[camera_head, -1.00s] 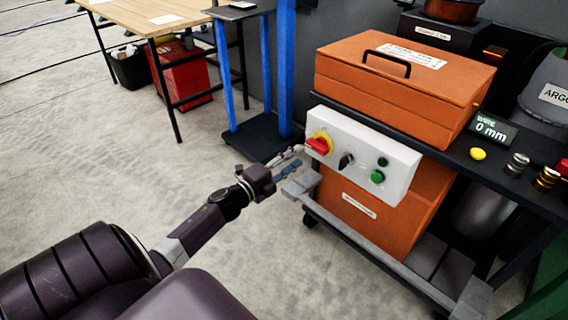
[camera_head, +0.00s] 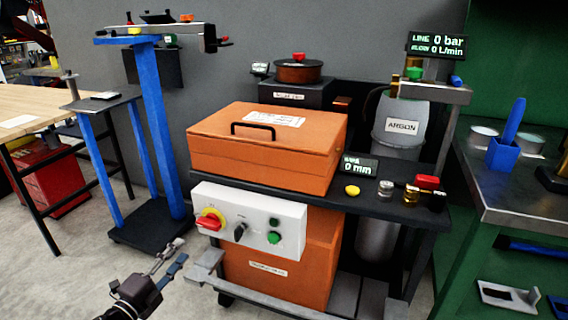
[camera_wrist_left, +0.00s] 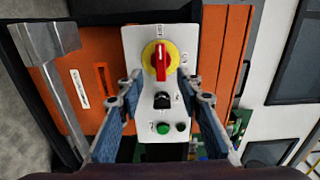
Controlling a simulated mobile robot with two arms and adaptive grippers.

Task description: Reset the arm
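My left gripper (camera_head: 171,258) is at the lower left of the head view, in front of the orange machine's white control panel (camera_head: 258,213). It is open, with nothing between its fingers. The left wrist view shows both fingertips (camera_wrist_left: 167,92) apart, facing the same panel (camera_wrist_left: 138,42). The panel carries a red rotary switch on a yellow disc (camera_head: 210,220), a black knob (camera_head: 240,231) and a green button (camera_head: 274,238). In the wrist view the red switch (camera_wrist_left: 161,62) lies beyond the fingertips. My right gripper is not in view.
An orange case (camera_head: 268,150) sits on the dark cart above the panel. A grey rail (camera_head: 215,280) juts out below the panel. A blue stand (camera_head: 160,130) is behind to the left. An argon cylinder (camera_head: 400,128) and a green bench (camera_head: 510,200) are to the right.

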